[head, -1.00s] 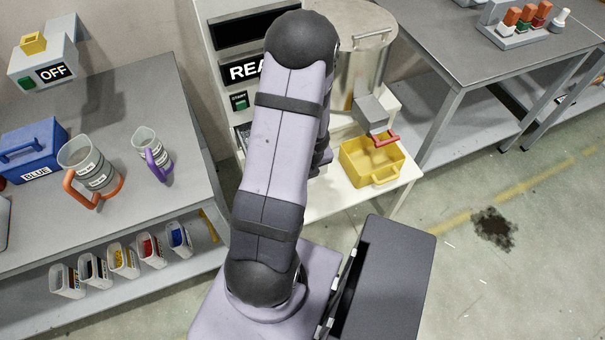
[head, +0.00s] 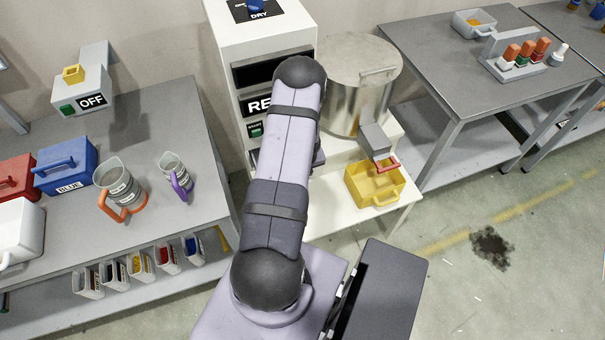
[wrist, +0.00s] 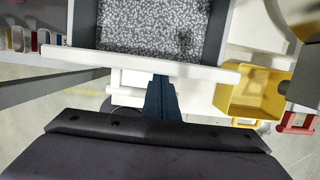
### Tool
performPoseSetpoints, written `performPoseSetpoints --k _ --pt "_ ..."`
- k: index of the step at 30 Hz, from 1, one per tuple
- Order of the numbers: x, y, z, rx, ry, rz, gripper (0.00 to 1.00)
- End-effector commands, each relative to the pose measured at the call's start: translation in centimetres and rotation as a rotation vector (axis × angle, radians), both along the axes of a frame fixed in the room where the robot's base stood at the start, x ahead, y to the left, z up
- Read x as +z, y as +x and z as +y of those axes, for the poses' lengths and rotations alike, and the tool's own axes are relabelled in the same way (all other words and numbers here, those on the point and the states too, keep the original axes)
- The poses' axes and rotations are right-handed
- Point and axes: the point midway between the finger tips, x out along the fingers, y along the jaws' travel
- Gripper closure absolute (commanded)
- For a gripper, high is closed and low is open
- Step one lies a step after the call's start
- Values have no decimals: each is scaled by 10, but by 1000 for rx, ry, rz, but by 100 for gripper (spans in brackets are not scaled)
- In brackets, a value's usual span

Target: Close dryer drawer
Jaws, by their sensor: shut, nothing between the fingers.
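The dryer (head: 226,55) is a tall white cabinet with a DRY dial on top and a partly covered label starting "RE". Its drawer (wrist: 140,63) shows in the wrist view, pulled out, with a white front panel and grey speckled granules inside. In the head view my arm covers most of the drawer. My gripper (wrist: 160,80) is shut and empty. Its dark blue fingers point at the outer side of the drawer's front panel, near its middle. The tips meet the panel's edge in the picture; I cannot tell whether they touch.
A yellow bin (head: 376,186) sits on the white stand right of the drawer, under a red-handled spout (head: 380,160) by a steel drum (head: 362,85). The left bench (head: 150,125) holds jugs and blue and red boxes. Open floor lies to the right.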

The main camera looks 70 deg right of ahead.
Motion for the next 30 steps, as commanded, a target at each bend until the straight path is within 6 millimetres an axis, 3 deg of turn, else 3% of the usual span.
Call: performPoseSetpoints --k 17,23,30 --pt "2 2 -1 1 1 -1 100" --pt "21 0 2 0 0 -1 100" --pt "61 -7 8 0 0 -1 100"
